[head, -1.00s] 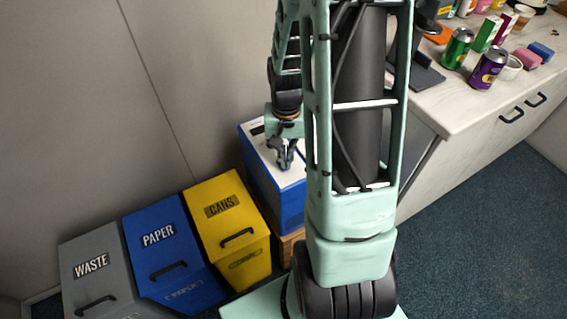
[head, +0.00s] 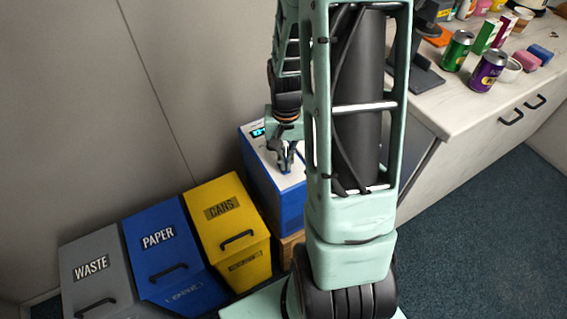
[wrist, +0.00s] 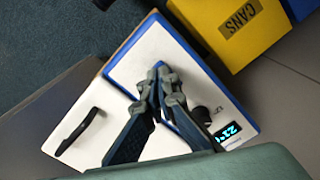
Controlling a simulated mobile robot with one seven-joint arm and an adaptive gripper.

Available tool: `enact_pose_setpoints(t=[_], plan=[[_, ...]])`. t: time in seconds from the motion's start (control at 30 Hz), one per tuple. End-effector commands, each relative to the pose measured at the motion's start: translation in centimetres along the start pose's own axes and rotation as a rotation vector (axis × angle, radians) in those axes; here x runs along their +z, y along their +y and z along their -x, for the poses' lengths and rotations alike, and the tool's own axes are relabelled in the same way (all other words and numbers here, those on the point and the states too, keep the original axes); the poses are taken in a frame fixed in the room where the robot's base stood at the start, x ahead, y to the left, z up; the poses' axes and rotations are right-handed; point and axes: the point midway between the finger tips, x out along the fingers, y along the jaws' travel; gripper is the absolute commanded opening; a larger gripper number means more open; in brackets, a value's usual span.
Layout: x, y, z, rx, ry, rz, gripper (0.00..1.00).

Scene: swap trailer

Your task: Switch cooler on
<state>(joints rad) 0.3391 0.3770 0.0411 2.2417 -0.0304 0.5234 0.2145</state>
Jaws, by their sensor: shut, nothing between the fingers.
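The cooler (head: 262,188) is a blue box with a white top, standing between the yellow bin and my arm. Its small display (head: 258,132) is lit blue; in the wrist view the lit display (wrist: 229,131) shows digits at the lower right of the white top. A dark knob or button (wrist: 203,114) sits beside the display, partly hidden by my gripper. My gripper (head: 284,168) is shut and empty, pointing down over the white top. In the wrist view its fingertips (wrist: 158,72) are together above the top; I cannot tell whether they touch it.
Yellow CANS (head: 225,205), blue PAPER (head: 155,215) and grey WASTE (head: 85,250) bins stand left of the cooler. A counter (head: 440,105) with several cans is at the right. Blue carpet (head: 490,220) is clear.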

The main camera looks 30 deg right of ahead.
Motion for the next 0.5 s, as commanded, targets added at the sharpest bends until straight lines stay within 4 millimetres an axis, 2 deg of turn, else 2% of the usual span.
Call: enact_pose_setpoints(t=[0.03, 0.5], plan=[[0.0, 0.0, 0.8, 0.000, 0.001, 0.000, 0.00], [0.0, 0.0, 4.6, 0.000, 0.001, 0.000, 0.00]])
